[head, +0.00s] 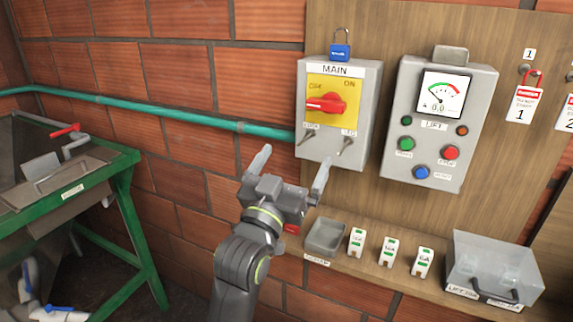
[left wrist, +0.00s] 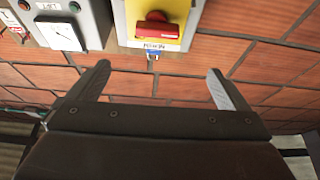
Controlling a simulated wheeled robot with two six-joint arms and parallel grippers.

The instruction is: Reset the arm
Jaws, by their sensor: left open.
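My left gripper (head: 291,172) is open and empty in the head view, raised in front of the brick wall below the MAIN switch box (head: 362,130). Its two fingers stand wide apart and touch nothing that I can see. They also show in the left wrist view (left wrist: 162,85), with bare brick wall between them. The red rotary handle (head: 326,103) on the yellow plate lies roughly level, its narrow end toward the left. The left wrist view shows this red handle (left wrist: 157,30) upside down, beyond the fingers. My right gripper is in neither view.
The grey LIFT box (head: 441,110) with a gauge and several buttons hangs to the right. Below is a shelf with a grey tray (head: 325,235), white fuse blocks (head: 388,252) and a clear-lidded box (head: 493,265). A green pipe (head: 190,113) and green-framed machine (head: 125,180) are left.

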